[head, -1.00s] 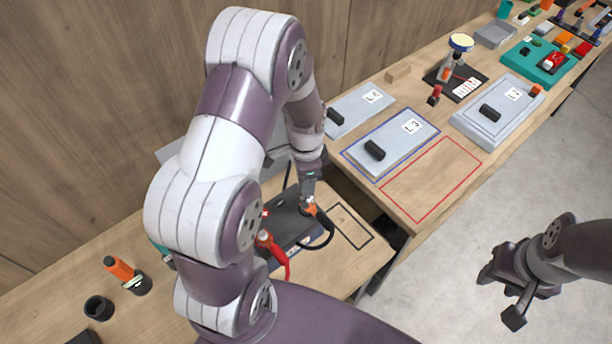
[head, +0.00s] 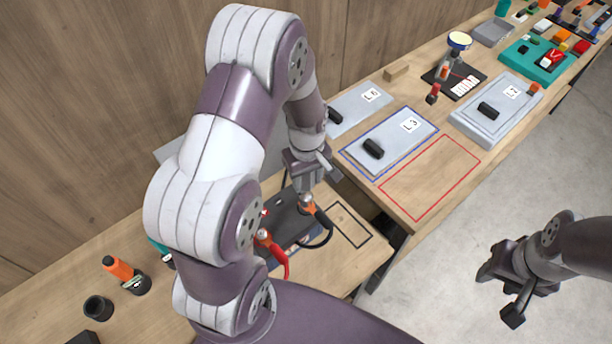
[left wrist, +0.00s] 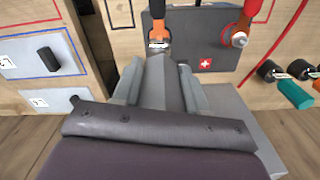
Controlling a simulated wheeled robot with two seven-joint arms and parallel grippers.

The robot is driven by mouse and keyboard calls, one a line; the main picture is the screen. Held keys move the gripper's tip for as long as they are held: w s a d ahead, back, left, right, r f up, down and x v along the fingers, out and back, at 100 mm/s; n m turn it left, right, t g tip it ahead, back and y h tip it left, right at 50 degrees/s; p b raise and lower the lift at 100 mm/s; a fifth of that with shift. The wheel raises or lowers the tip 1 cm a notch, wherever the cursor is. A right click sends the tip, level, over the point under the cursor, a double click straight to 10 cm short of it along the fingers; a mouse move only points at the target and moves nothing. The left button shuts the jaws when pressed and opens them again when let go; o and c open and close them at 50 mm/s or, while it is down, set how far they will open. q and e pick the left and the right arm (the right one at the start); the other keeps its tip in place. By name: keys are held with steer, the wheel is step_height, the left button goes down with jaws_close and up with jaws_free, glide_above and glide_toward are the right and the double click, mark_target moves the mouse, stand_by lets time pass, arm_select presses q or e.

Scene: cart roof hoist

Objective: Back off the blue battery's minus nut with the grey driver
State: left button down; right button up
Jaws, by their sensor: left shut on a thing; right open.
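The blue battery (head: 283,222) has a dark top and stands on the lower bench, partly hidden by my left arm. It also shows in the left wrist view (left wrist: 195,58). Its minus clamp (head: 308,203) is orange with a black cable. The plus clamp (head: 264,238) carries a red cable. My left gripper (head: 305,186) is above the minus clamp, shut on the grey driver (left wrist: 163,82), which points down at the minus nut (left wrist: 158,45). Whether driver and nut touch I cannot tell. My right gripper (head: 502,296) is open and empty over the floor.
An orange-handled tool (head: 118,268) stands in a dark holder at the left, near a black cup (head: 98,308). Grey lidded plates, including one marked L.3 (head: 395,143), lie on the raised bench. A red-outlined area (head: 432,180) there is bare.

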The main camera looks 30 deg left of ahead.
arm_select(q)
steer(key=n, duration=0.3)
steer(key=shift+r+p, duration=1.35)
steer(key=shift+r, duration=0.25)
steer(key=shift+f, duration=0.1)
